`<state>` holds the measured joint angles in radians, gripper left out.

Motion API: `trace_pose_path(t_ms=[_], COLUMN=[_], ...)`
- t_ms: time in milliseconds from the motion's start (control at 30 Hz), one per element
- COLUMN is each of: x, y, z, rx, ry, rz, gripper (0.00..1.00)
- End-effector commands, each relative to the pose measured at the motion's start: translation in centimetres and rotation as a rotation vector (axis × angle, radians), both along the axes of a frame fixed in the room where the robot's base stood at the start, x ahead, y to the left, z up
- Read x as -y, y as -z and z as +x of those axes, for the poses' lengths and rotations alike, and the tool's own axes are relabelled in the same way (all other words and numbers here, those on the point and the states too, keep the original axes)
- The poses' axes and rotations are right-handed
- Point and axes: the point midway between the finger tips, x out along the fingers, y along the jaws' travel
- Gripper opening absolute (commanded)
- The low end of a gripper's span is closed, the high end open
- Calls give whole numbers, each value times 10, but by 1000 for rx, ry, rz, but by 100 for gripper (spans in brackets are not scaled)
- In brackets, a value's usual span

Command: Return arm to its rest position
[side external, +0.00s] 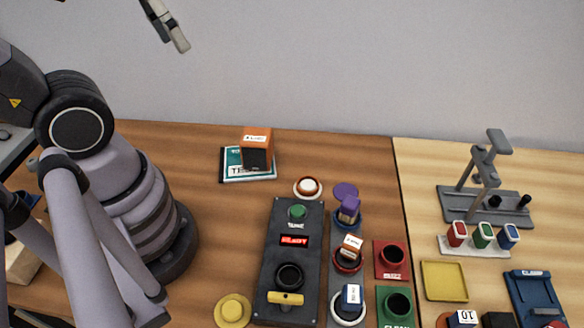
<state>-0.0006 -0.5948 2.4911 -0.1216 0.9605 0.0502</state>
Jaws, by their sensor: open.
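My gripper (168,26) shows only in part at the top edge of the side external view, high in front of the grey wall. It is open, and nothing shows held in the visible part. Most of the hand is cut off by the frame. It is well above the table and apart from everything on it. My arm stands at the left, with its base on the wooden table (215,215).
A dark control box (265,262) with a green button and red display stands mid-table. An orange-and-black block (257,143) sits on a teal tray (232,172). A grey press (462,205) stands right. The air above is clear.

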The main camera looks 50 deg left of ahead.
Motion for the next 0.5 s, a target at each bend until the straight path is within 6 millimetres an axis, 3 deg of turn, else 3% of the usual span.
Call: trace_pose_path(t_ms=[200,500], x=[-18,-19], y=[-23,-24], z=[-4,-4], rx=[198,206], ry=[-19,-20], rz=[96,101], gripper=[59,59])
